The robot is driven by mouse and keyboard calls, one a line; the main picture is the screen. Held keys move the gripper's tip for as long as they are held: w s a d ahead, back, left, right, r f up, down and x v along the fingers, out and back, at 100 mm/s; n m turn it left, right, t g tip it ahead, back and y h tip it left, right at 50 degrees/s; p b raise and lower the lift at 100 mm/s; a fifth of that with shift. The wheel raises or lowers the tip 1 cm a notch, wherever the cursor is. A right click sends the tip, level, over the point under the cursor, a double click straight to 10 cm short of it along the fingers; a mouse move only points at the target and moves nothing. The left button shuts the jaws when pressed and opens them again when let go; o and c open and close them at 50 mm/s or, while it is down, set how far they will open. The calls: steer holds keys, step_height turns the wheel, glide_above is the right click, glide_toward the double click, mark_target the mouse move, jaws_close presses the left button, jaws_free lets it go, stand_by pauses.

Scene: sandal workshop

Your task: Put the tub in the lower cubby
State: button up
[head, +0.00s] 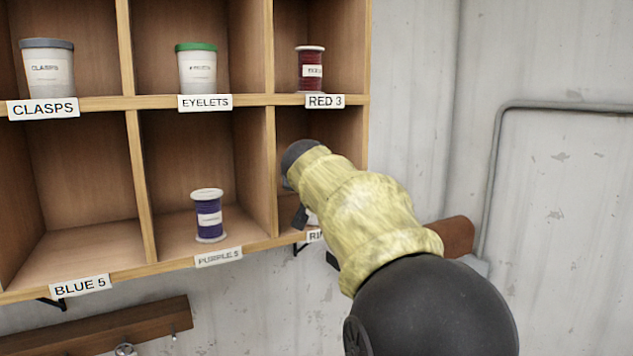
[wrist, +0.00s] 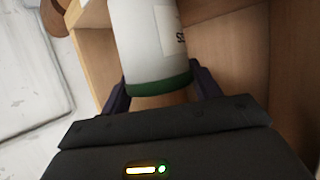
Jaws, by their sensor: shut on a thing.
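My gripper (wrist: 160,94) is shut on a white tub (wrist: 148,42) with a green band at one end and a partly visible label. In the head view my gripper (head: 300,217) is at the lower right cubby (head: 330,125), whose label starts with "RI". My arm hides most of that cubby and nearly all of the tub there. The wrist view shows wooden cubby walls close beside the tub. I cannot tell whether the tub touches the cubby floor.
The upper cubbies hold a clasps tub (head: 48,70), a green-lidded eyelets tub (head: 197,70) and a red spool (head: 310,70). A purple spool (head: 209,216) stands in the lower middle cubby. The "BLUE 5" cubby (head: 75,240) looks empty. A wooden peg rail (head: 110,330) is below.

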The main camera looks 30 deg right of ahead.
steer(key=shift+w, duration=0.1)
steer(key=shift+f+b, duration=0.2)
steer(key=shift+b, duration=0.1)
steer(key=o, duration=1.1)
steer(key=shift+r, duration=0.1)
steer(key=shift+r+p, duration=0.15)
steer(key=shift+p, duration=0.15)
steer(key=b+v, duration=0.4)
steer(key=v, duration=0.8)
